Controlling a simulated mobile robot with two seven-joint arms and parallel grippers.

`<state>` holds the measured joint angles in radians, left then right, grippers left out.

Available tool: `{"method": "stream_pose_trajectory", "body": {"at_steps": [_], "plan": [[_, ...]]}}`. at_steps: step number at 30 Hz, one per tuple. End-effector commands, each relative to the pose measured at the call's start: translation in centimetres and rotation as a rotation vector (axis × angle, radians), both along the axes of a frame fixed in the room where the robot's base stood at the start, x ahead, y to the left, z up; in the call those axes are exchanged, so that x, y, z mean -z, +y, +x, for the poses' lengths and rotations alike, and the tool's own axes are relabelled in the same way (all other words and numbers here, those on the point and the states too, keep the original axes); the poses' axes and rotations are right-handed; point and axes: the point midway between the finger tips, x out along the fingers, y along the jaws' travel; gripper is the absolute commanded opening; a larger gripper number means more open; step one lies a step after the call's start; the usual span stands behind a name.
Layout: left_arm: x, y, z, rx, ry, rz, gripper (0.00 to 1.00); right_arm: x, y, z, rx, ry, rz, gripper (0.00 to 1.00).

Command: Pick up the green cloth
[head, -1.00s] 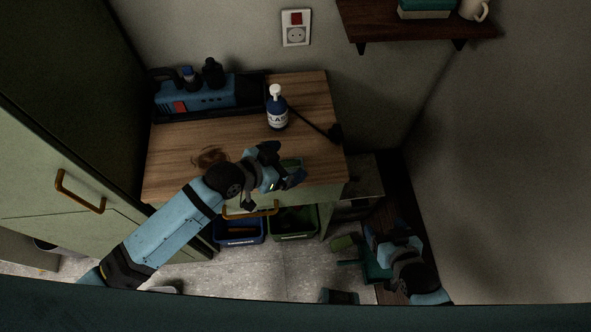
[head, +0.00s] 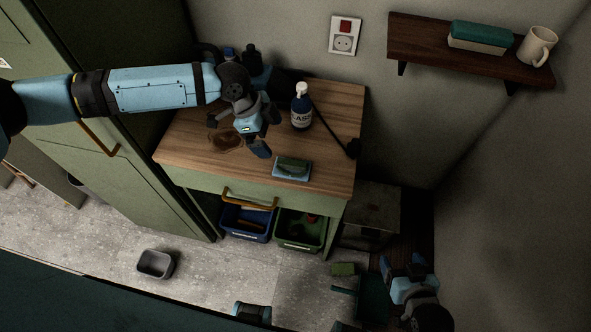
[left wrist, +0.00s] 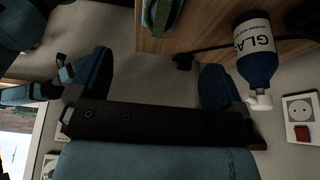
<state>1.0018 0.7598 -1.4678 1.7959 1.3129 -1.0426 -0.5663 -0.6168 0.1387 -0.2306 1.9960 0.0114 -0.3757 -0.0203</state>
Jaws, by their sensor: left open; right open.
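The green cloth appears to be the dark green piece (head: 292,163) on a light blue base near the front edge of the wooden bench top (head: 330,130). It also shows at the top of the left wrist view (left wrist: 160,14), partly cut off. My left gripper (head: 240,136) is open and empty over the bench, left of the cloth and apart from it. Its spread fingers (left wrist: 152,85) show in the left wrist view with nothing between them. My right gripper (head: 405,264) is open, low at the right beyond the bench.
A blue spray-type bottle (head: 301,108) stands behind the cloth. A brown stain (head: 226,140) marks the bench top. Blue (head: 247,224) and green (head: 300,232) bins stand below. A wall shelf (head: 430,45) holds a teal-topped box (head: 480,37) and a mug (head: 537,45). A grey bin (head: 155,264) is on the floor.

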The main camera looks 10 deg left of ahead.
Motion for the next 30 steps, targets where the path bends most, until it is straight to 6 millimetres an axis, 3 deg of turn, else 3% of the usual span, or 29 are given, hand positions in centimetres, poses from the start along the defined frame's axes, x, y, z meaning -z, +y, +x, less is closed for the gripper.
{"method": "stream_pose_trajectory", "body": {"at_steps": [12, 20, 30], "plan": [[6.5, -2.8, 0.0, 0.001, 0.001, 0.000, 0.96, -0.8, 0.1, 0.0, 0.002, -0.003, 0.002, 0.73], [8.2, -3.7, 0.1, 0.001, 0.000, 0.000, 0.96, -0.9, -0.3, -0.1, 0.007, 0.004, -0.006, 0.73], [12.1, -5.6, 0.2, 0.000, 0.000, 0.000, 0.96, -2.1, -0.4, -0.1, 0.009, -0.002, -0.007, 0.73]]}}
